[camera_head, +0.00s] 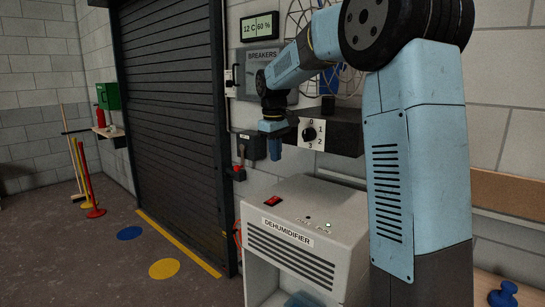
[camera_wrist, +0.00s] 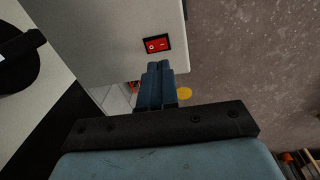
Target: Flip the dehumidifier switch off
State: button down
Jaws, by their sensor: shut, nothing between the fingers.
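The dehumidifier (camera_head: 290,255) is a pale grey cabinet with a labelled, slatted front. My gripper (camera_head: 275,150) is shut and empty, pointing down above the cabinet's top, behind the switch in the picture. In the wrist view the switch (camera_wrist: 157,45) lies just beyond the shut fingertips (camera_wrist: 159,66), with a visible gap in the picture. The switch has white marks; I cannot tell which side is pressed.
A dark box with a numbered rotary dial (camera_head: 310,134) is on the wall close to my gripper. A roller shutter (camera_head: 170,110) stands left. The floor before it is mostly clear.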

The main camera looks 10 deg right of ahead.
jog(key=s+d+f+m+t, duration=0.1)
jog(key=s+d+m+t, duration=0.1)
jog(key=s, duration=1.5)
jog(key=s+d+f+m+t, duration=0.1)
jog(key=s+m, duration=0.3)
jog(key=s, duration=1.4)
jog(key=shift+s+d+f+m+t+y, duration=0.2)
jog(key=shift+d+m+t+y, duration=0.15)
jog(key=shift+t, duration=0.55)
jog(key=shift+s, duration=0.1)
